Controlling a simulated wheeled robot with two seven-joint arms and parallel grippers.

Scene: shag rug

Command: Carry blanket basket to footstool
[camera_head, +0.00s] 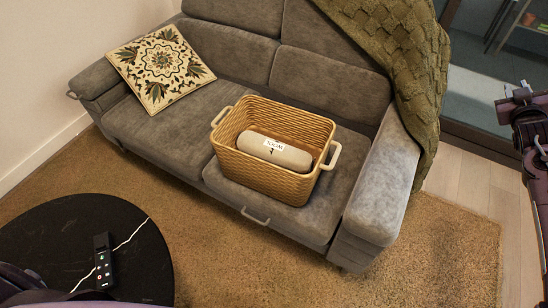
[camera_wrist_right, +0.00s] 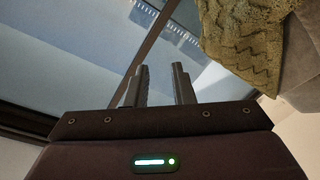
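The blanket basket (camera_head: 258,178) is a tan woven basket with two cream handles, one on the left and one at the right. It stands upright on the seat of the grey sofa. A rolled cream blanket (camera_head: 262,146) with a white label lies inside it. No footstool can be made out in these views. My right gripper (camera_head: 518,97) is at the right edge of the head view, well apart from the basket. In the right wrist view its two fingers (camera_wrist_right: 161,86) stand apart with nothing between them. My left gripper is out of view.
The grey sofa (camera_head: 188,135) holds a patterned cushion (camera_head: 160,68) and a draped green throw (camera_head: 408,50). A round black table (camera_head: 60,230) at lower left carries a remote (camera_head: 103,262) and a white cable. Bare brown rug (camera_head: 235,255) lies in front of the sofa.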

